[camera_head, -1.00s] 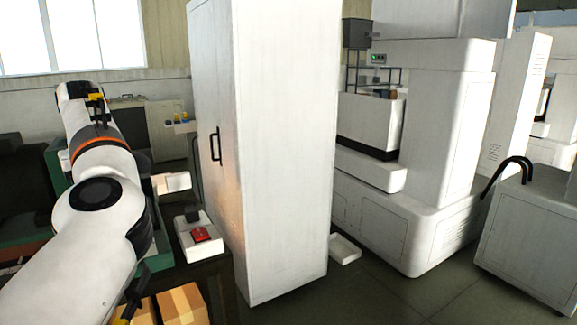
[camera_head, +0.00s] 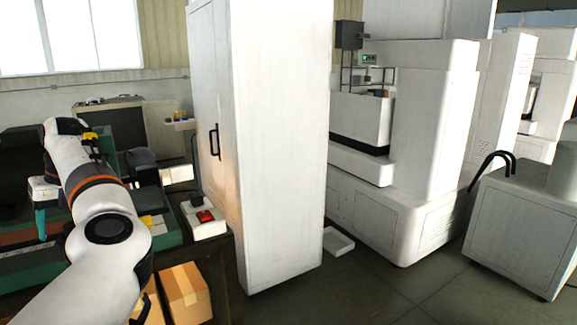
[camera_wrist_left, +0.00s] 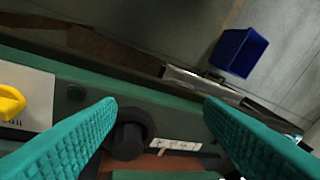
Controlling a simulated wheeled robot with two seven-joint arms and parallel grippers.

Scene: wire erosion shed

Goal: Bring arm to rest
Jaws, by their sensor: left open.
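My left arm (camera_head: 105,230) reaches in from the lower left and bends down at its far end. The left gripper (camera_head: 41,222) shows a teal finger pointing down over the green machine bench at the left. In the left wrist view, both teal fingers of the left gripper (camera_wrist_left: 160,105) are spread wide with nothing between them. Below them are a green edge, a round black knob (camera_wrist_left: 132,134) and a white label (camera_wrist_left: 176,145). My right gripper does not show.
A tall white cabinet (camera_head: 280,150) stands close to the right of the arm. A white box with a red part (camera_head: 205,216) sits on a bench, with cardboard boxes (camera_head: 184,290) below. A blue bin (camera_wrist_left: 239,51) is on the floor. Open floor lies right of the cabinet.

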